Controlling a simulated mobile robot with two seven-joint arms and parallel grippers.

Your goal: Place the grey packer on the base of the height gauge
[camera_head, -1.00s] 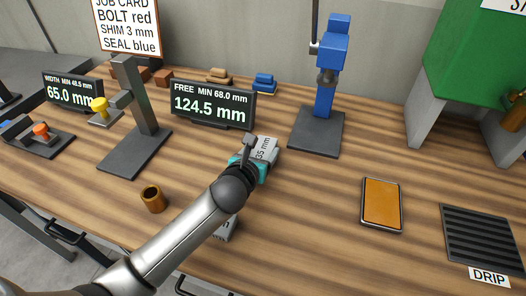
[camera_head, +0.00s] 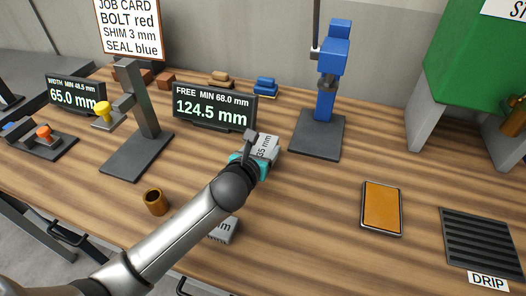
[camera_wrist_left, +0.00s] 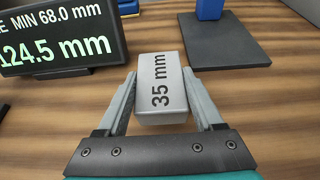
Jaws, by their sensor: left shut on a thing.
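The grey packer (camera_head: 265,148), a block marked 35 mm, is between the fingers of my left gripper (camera_head: 256,153), which is shut on it. In the left wrist view the packer (camera_wrist_left: 161,88) has one finger along each side and its label faces up. I cannot tell its clearance above the table. A grey column stand with a yellow knob, seemingly the height gauge (camera_head: 141,100), stands to the left. Its dark flat base (camera_head: 135,155) is bare in front. My right gripper is not in view.
A second grey block (camera_head: 223,230) lies partly behind my arm. A 124.5 mm display (camera_head: 213,107) stands behind the gripper. A blue stand (camera_head: 326,85) with a dark plate is behind right. A brown cup (camera_head: 155,201) and an orange-topped tray (camera_head: 381,208) stand on the table.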

